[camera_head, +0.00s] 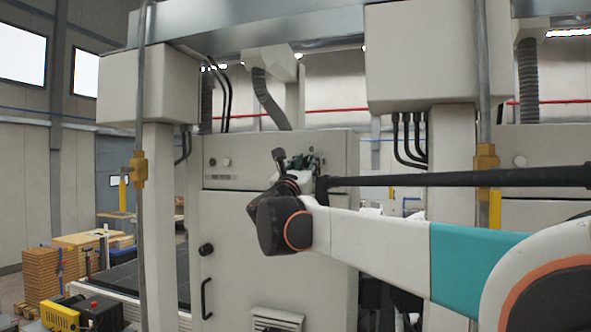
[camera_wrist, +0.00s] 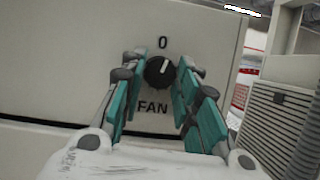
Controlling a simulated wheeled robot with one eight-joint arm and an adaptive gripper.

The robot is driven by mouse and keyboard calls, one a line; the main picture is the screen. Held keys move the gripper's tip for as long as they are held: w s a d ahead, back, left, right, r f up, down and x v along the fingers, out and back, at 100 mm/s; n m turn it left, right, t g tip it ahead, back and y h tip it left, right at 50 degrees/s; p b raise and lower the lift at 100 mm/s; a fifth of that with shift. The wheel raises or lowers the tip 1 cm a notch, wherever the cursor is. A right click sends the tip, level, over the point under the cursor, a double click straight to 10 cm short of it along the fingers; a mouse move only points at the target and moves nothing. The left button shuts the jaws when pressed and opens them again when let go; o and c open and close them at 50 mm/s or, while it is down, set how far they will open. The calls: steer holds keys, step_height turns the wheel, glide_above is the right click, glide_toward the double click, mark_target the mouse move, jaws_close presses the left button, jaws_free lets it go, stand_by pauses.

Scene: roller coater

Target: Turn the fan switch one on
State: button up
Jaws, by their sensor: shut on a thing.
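The fan switch (camera_wrist: 159,72) is a round black knob on a pale cabinet panel in the wrist view. "0" is printed above it and "FAN" below it. Its white pointer mark leans a little right of straight up, near the 0. My gripper (camera_wrist: 162,69) has its teal fingers on the left and right of the knob, shut on it. In the head view my gripper (camera_head: 303,163) is at the upper right of the cabinet front (camera_head: 232,225), and the fan switch is hidden there behind my wrist and fingers.
The cabinet has small round controls (camera_head: 226,162) at upper left and a black handle (camera_head: 206,298) lower down. A grey post (camera_head: 140,230) stands at left. A dark horizontal bar (camera_head: 450,178) runs just above my arm. A vented box (camera_wrist: 279,115) is right of the panel.

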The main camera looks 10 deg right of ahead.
steer(key=m+g+h, duration=0.1)
steer(key=m, duration=0.1)
steer(key=m+h, duration=0.1)
steer(key=m, duration=0.2)
steer(key=shift+w+a+m+g, duration=0.1)
steer(key=shift+a+m+g, duration=0.1)
steer(key=shift+m+g, duration=0.15)
steer(key=m+g, duration=0.1)
steer(key=m, duration=0.1)
steer(key=m+g+h, duration=0.1)
steer(key=m, duration=0.2)
steer(key=shift+w+a+r, duration=0.1)
steer(key=shift+r, duration=0.05)
steer(key=m+g, duration=0.1)
steer(key=m, duration=0.1)
steer(key=m+g+p, duration=0.1)
steer(key=m, duration=0.1)
steer(key=shift+r+h, duration=0.1)
steer(key=shift+h, duration=0.2)
steer(key=shift+a+r+m+g+p, duration=0.1)
steer(key=shift+m+g+p, duration=0.65)
steer(key=shift+m, duration=1.4)
steer(key=o, duration=1.1)
steer(key=shift+c, duration=0.2)
steer(key=v, duration=1.2)
steer(key=shift+r, duration=0.25)
